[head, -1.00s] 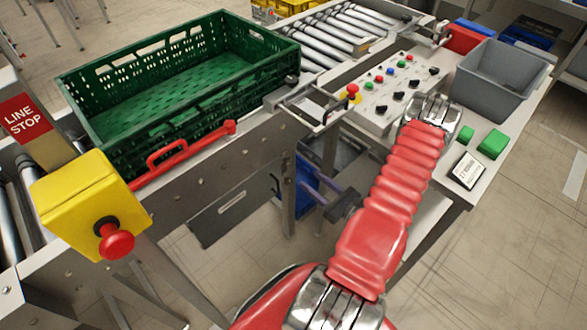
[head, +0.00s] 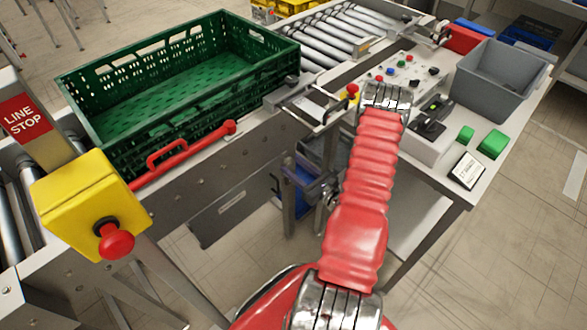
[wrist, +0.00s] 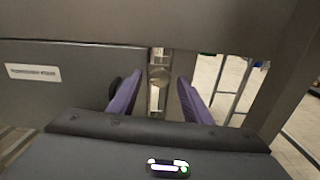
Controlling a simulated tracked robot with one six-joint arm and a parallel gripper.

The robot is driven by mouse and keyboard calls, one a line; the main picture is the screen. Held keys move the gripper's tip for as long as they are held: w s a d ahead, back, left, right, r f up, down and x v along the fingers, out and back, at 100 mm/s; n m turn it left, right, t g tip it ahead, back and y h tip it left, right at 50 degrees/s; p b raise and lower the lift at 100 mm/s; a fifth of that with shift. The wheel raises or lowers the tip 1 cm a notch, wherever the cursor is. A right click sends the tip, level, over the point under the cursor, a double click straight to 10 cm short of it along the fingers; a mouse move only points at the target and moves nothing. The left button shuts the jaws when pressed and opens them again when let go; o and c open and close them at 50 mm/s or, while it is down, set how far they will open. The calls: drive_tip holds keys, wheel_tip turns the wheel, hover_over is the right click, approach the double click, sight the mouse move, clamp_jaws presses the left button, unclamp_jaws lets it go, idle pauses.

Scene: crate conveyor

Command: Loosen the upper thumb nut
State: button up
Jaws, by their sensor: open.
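My gripper (wrist: 160,77) is open, with its two purple fingers apart and nothing held between them. Beyond the fingertips, in the gap between them, a narrow upright metal strip (wrist: 154,98) with a small rounded metal part (wrist: 159,73) shows in the wrist view. It is too small and dim to tell whether this part is the upper thumb nut. In the head view my gripper (head: 306,168) is partly hidden beside the conveyor frame, below its top edge. No thumb nut can be made out there.
A grey panel with a white label (wrist: 33,72) stands left of the fingers, and a dark beam (wrist: 150,25) crosses above them. The green crate (head: 180,95) rests on the conveyor. A red bar (head: 185,152), a yellow stop box (head: 90,205) and a control panel (head: 405,75) are near.

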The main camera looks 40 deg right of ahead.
drive_tip(key=shift+c, duration=0.4)
drive_tip(key=c, duration=1)
drive_tip(key=shift+m, duration=0.8)
drive_tip(key=o, duration=1.1)
